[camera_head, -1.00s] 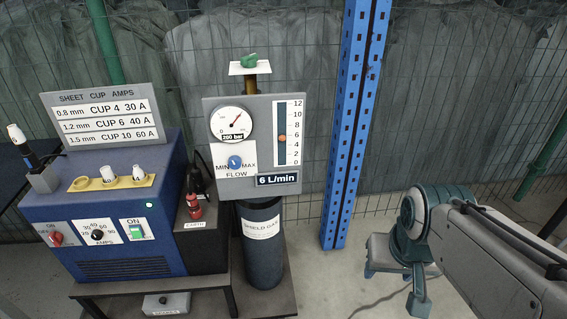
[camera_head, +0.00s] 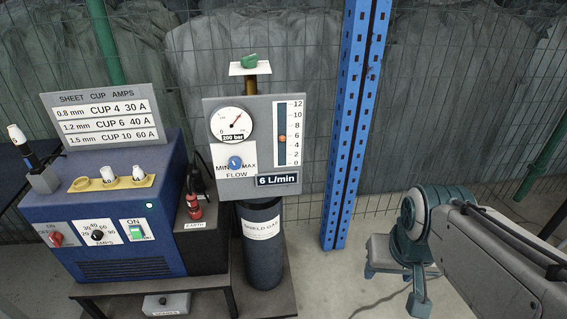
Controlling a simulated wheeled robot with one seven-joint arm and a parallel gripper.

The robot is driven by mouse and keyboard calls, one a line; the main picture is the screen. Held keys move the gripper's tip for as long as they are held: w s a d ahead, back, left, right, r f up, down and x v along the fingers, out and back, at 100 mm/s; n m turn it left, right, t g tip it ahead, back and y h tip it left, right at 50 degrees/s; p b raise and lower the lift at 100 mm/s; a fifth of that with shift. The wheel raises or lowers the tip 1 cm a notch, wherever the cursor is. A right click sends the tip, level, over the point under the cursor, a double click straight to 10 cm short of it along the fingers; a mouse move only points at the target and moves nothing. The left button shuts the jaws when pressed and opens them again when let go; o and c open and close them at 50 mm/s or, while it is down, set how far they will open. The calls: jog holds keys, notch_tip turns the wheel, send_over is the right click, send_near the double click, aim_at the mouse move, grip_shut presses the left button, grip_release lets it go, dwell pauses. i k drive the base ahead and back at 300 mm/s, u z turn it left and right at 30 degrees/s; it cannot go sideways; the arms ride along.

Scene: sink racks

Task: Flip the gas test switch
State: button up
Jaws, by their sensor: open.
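A blue welding power unit (camera_head: 98,207) stands on a low table at the left. The small print is too blurred to tell which of these is the gas test switch. My gripper (camera_head: 394,288) is at the lower right, open and empty, with its fingers pointing down. It is well to the right of the unit and touches nothing.
A grey gauge panel (camera_head: 253,148) with a blue flow knob (camera_head: 235,162) stands above a dark shield gas cylinder (camera_head: 262,245). A blue perforated post (camera_head: 350,125) rises between the panel and my arm. A grey pedal (camera_head: 167,304) lies below the table.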

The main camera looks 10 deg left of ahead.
aim_at(136, 232)
jog(key=u, duration=1.75)
